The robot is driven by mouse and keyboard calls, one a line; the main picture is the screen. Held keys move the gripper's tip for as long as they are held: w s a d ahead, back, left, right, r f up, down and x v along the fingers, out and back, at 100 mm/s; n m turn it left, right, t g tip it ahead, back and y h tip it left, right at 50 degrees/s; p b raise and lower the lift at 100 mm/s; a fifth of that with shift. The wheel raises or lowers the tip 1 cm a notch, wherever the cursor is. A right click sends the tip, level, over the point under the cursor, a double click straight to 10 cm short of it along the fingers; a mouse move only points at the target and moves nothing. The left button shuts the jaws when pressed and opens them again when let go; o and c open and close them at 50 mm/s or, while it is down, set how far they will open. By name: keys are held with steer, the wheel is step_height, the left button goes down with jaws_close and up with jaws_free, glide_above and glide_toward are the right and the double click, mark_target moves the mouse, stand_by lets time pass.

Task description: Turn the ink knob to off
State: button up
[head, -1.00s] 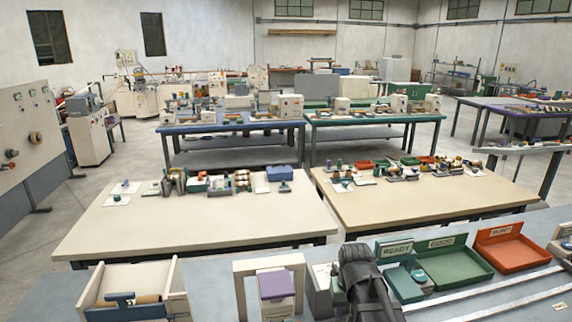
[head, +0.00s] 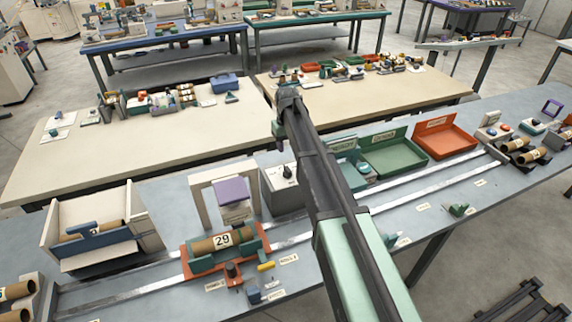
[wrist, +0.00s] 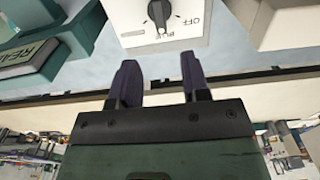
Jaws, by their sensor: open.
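The ink knob (wrist: 160,14) is a dark knob on a pale box face, at the top edge of the wrist view. "OFF" and what looks like "BLUE" are lettered beside it, and the frame cuts off its upper part. I cannot tell for sure which mark it points at. In the head view the knob (head: 287,171) sits on top of a grey-white box (head: 284,197) behind the rail. My gripper (wrist: 158,75) is open and empty, its two dark fingers apart from the knob and box. In the head view my arm partly hides the area right of the box.
Left of the box stands a pale frame with a purple-topped block (head: 232,193). A brown tube marked 29 (head: 222,240) lies in an orange and green cradle in front. Right of my arm are a green tray (head: 402,158) and a red-orange tray (head: 447,146).

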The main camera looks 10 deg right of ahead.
mark_target(287, 167)
step_height(287, 167, down, 11)
steer(key=b, duration=1)
steer(key=shift+b, duration=0.35)
steer(key=shift+r, duration=0.1)
jaws_close()
